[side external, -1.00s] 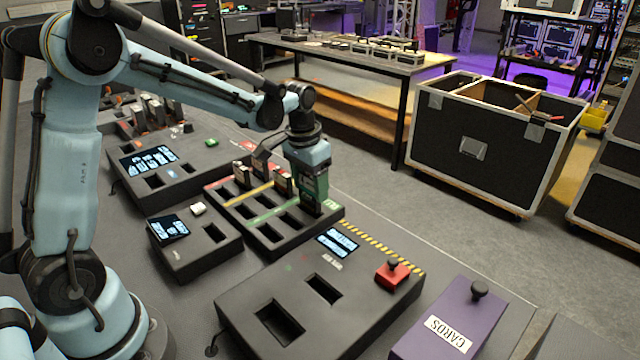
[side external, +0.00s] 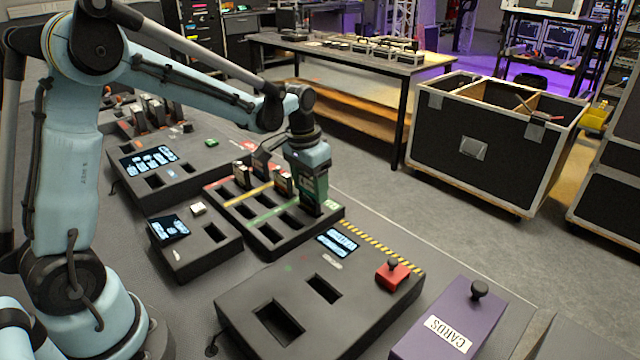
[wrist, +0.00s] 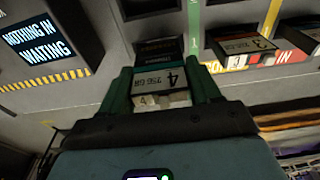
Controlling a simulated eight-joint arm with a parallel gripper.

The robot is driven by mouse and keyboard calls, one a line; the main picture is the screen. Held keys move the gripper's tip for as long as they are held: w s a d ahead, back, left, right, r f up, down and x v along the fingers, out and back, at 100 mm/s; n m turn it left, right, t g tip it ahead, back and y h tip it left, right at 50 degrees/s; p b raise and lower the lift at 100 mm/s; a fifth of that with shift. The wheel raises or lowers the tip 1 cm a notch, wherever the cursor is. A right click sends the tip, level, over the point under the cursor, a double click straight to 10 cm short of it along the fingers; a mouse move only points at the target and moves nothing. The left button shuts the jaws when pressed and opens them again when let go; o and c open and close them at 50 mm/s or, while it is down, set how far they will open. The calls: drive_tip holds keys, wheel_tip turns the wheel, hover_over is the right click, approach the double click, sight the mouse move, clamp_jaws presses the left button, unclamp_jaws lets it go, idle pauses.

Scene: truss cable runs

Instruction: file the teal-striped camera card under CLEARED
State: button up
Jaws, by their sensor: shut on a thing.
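My gripper (side external: 311,195) is shut on a camera card (wrist: 158,79) at the right end of the sorting tray (side external: 262,248). In the wrist view the card sits between the two green fingers, its label reading 4 and 256 GB. Several other slots in that row are empty. The word CLEARED is not readable in these views.
Other cards stand in the tray's back rows, including one marked 3 (wrist: 246,43). In front is a console with two openings and a red switch (side external: 393,274). A purple CARDS box (side external: 462,318) stands at right. A screen (wrist: 37,40) reads NOTHING IN WAITING.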

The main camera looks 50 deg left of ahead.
sight(310, 196)
drive_tip(key=shift+f, duration=1.55)
idle(1.9)
drive_tip(key=o, duration=1.2)
drive_tip(key=shift+o, duration=1)
drive_tip(key=shift+r, duration=3.75)
